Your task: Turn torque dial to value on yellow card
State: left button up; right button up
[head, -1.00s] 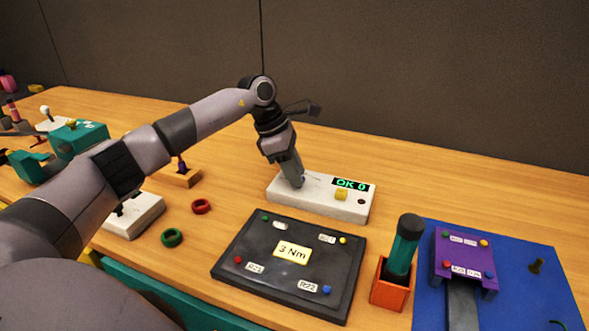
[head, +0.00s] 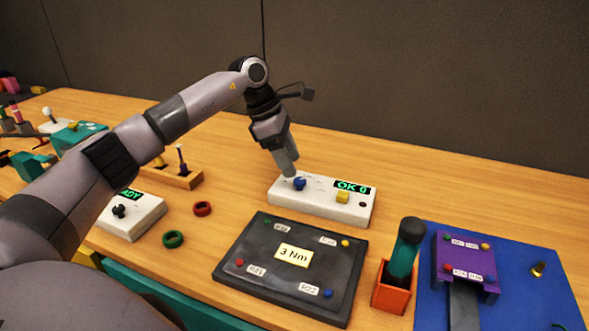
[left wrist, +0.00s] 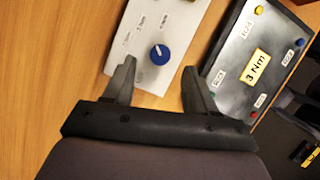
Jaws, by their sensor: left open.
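The yellow card (head: 293,256) reads 3 Nm and lies on the dark panel; it also shows in the left wrist view (left wrist: 256,66). The blue torque dial (head: 299,184) sits on the white box (head: 318,205), whose green display reads "OK 0". In the left wrist view the dial (left wrist: 160,54) has a white pointer mark and printed labels beside it, too small to read surely. My left gripper (head: 291,172) is open and empty, just above and beside the dial. In the left wrist view its fingers (left wrist: 157,78) are spread apart with the dial beyond their tips. My right gripper is out of view.
A yellow button (head: 342,197) is on the same white box. The dark panel (head: 240,262) lies in front. An orange holder (head: 391,295) with a teal-handled tool stands at right. Another white box (head: 133,221) and red and green rings (head: 173,239) lie at left.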

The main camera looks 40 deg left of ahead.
pick_arm(q)
jog(key=v, duration=0.3)
dwell(0.5)
